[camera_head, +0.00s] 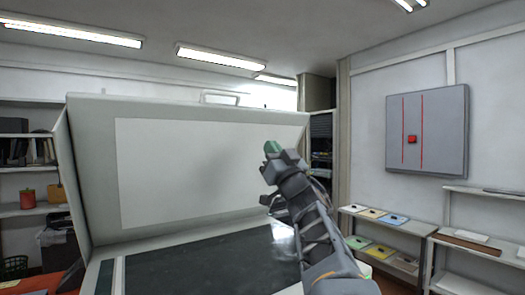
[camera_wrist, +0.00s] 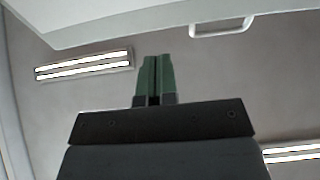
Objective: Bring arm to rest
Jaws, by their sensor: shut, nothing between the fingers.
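My gripper (camera_head: 272,147) is raised in front of a large pale grey machine (camera_head: 88,170) in the head view. Its green fingertips point up and to the left. In the wrist view the two green fingers of my gripper (camera_wrist: 154,76) are pressed together with nothing between them. Part of the machine hides behind my arm in the head view. No toner cartridge can be made out for certain.
The machine has a white panel (camera_head: 170,170) and a dark glossy surface (camera_head: 190,268) below it. A white handle (camera_wrist: 221,28) is above. Shelves with coloured trays (camera_head: 391,220) stand at right. A grey wall box (camera_head: 440,130) has a red button.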

